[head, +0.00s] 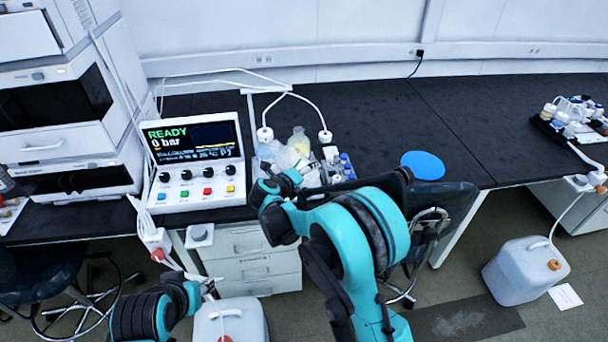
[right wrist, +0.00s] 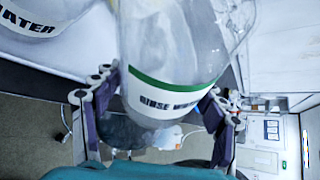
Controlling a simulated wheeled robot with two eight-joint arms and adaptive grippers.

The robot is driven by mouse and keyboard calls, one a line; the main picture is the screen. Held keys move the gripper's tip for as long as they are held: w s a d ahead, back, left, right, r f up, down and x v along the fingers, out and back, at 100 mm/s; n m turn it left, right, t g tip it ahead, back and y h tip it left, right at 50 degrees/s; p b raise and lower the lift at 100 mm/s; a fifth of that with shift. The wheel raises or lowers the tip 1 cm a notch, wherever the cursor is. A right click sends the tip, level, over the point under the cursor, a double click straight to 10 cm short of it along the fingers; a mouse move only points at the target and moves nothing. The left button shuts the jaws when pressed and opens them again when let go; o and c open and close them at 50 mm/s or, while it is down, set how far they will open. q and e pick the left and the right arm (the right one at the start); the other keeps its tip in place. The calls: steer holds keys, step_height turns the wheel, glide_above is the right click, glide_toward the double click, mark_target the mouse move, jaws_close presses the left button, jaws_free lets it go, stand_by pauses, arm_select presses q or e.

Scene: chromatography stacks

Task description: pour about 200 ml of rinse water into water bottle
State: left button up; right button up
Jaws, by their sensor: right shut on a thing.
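The rinse water bottle (right wrist: 160,60) is clear with a green band and a "RINSE WATER" label. It fills the middle of the right wrist view. My right gripper (right wrist: 165,92) is shut around it, one finger on each side; the gripper also shows in the head view (head: 283,183). A white-labelled bottle ending in "WATER" (right wrist: 38,18) stands to its left in the wrist view, its upper part cut off. Their mouths and any water flow cannot be seen. My left gripper (head: 208,284) is low at the left, before the bench; its fingers are too small to read.
A control box (head: 196,150) reading "READY 0 bar" stands left of the bottle cluster. A yellowish bottle (head: 299,140) and a rack of small vials (head: 342,168) are close by. White tubing arches behind.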

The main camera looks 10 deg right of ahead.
steer(key=shift+r, duration=0.1)
steer(key=shift+s+d+r+n+h, duration=0.1)
steer(key=shift+d+n+h, duration=0.1)
steer(key=shift+n+h, duration=0.15)
steer(key=shift+r, duration=0.1)
steer(key=shift+s+d+r+n+h, duration=0.1)
steer(key=shift+d+r+n+h, duration=0.15)
steer(key=shift+n, duration=0.1)
stand_by(0.3)
steer(key=shift+r+g, duration=0.1)
steer(key=shift+g, duration=0.2)
steer(key=shift+s+r+n+h, duration=0.1)
steer(key=shift+r+n+h, duration=0.2)
steer(key=shift+r+n, duration=0.1)
steer(key=shift+d, duration=0.1)
steer(key=shift+r, duration=0.15)
